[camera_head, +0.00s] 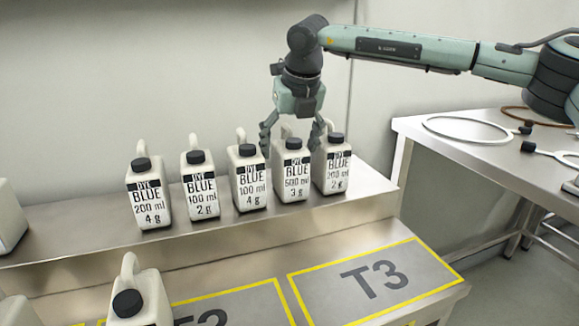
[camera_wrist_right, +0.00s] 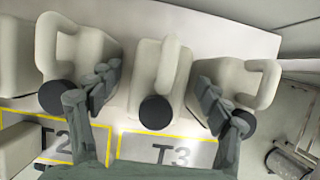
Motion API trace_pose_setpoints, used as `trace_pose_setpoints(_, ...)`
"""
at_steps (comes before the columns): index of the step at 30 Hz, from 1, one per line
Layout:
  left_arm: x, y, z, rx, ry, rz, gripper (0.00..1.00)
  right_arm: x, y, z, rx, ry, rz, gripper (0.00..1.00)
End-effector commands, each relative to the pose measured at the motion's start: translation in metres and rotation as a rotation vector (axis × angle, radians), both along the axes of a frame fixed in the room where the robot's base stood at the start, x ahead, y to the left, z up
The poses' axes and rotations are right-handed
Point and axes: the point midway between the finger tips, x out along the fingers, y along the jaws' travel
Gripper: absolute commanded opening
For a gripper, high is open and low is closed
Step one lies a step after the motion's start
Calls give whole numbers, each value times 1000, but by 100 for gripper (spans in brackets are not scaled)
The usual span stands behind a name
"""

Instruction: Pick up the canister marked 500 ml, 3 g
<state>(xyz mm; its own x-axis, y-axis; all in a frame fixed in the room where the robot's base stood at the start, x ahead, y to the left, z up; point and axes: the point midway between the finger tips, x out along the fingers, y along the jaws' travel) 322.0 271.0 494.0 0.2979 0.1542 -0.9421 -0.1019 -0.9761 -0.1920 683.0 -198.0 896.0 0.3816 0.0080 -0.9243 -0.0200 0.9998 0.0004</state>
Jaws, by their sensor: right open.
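The white canister marked BLUE 500 ml, 3 g (camera_head: 293,178) stands upright on a metal shelf (camera_head: 100,238), second from the right in a row. It has a black cap and a handle. My right gripper (camera_head: 292,138) points down over it, open, with one finger on each side of its upper part. In the right wrist view the same canister (camera_wrist_right: 150,75) lies between the spread fingers of the right gripper (camera_wrist_right: 155,112). I cannot tell whether the fingers touch the neighbouring canisters. My left gripper is not in view.
Close neighbours are the 100 ml, 4 g canister (camera_head: 249,185) on the left and the 200 ml, 2 g canister (camera_head: 333,175) on the right. More canisters stand further left. The yellow-framed T3 area (camera_head: 345,300) in front is empty. A side table (camera_head: 440,130) stands right.

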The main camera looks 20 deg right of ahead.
Motion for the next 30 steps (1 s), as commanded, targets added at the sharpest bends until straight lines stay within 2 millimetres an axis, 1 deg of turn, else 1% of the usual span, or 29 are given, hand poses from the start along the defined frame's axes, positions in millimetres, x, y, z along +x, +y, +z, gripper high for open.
trace_pose_setpoints(5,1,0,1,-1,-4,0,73,0,0,0,0,0,0,78)
trace_pose_setpoints(8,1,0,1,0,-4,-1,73,0,0,0,0,0,0,66)
trace_pose_setpoints(24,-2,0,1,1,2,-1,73,0,0,0,0,-1,0,0)
trace_pose_setpoints(30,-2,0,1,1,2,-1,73,0,0,2,1,-3,0,0)
